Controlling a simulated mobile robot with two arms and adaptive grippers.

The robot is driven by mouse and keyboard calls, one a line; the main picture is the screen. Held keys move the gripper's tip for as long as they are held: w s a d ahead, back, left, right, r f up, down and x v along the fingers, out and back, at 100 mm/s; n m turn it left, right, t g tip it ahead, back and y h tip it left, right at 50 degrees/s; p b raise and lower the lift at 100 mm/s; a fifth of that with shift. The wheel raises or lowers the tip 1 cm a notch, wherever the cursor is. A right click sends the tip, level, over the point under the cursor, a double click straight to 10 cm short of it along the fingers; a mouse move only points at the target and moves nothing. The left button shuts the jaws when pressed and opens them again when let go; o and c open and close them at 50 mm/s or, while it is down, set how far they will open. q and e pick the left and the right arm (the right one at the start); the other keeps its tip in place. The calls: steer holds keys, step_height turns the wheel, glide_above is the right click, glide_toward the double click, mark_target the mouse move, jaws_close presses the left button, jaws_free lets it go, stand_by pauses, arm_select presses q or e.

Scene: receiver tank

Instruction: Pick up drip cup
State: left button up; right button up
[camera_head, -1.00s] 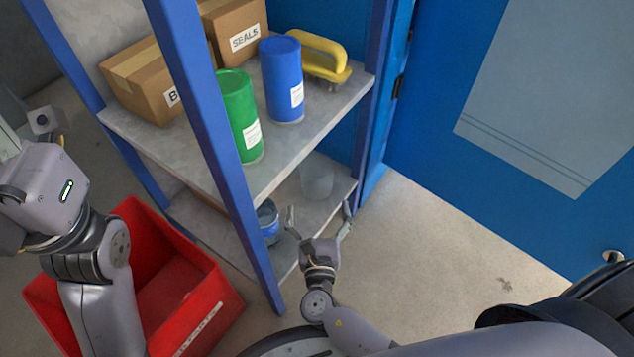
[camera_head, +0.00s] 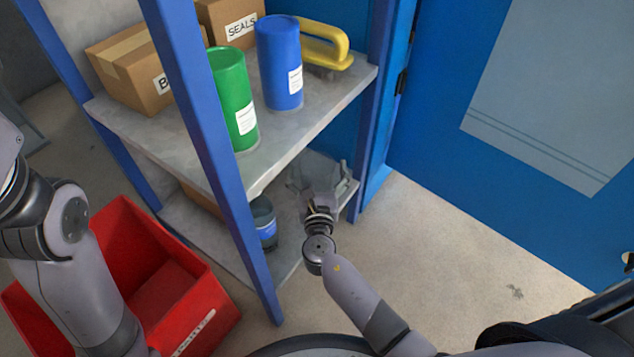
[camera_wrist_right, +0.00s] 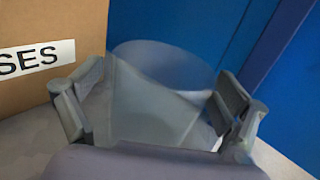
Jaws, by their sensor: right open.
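The drip cup appears to be the translucent, pale cup (camera_wrist_right: 160,62) on the lower shelf (camera_head: 287,262). In the right wrist view it stands upright between my right gripper's spread fingers (camera_wrist_right: 155,100). Its lower part is hard to make out behind the grey gripper parts, and I cannot tell whether a finger touches it. In the head view my right gripper (camera_head: 322,182) reaches in over the lower shelf, open, and mostly covers the cup. My left arm is at the left edge, with its gripper out of view.
A dark jar with a blue label (camera_head: 264,224) stands left of my right gripper. A cardboard box (camera_wrist_right: 45,75) is close on the left in the wrist view. The upper shelf (camera_head: 175,140) overhangs, and a blue post (camera_head: 205,130) stands in front. A red bin (camera_head: 165,275) is on the floor.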

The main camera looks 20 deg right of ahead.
steer(key=c, duration=1.2)
steer(key=shift+c, duration=0.3)
steer(key=shift+r, duration=0.1)
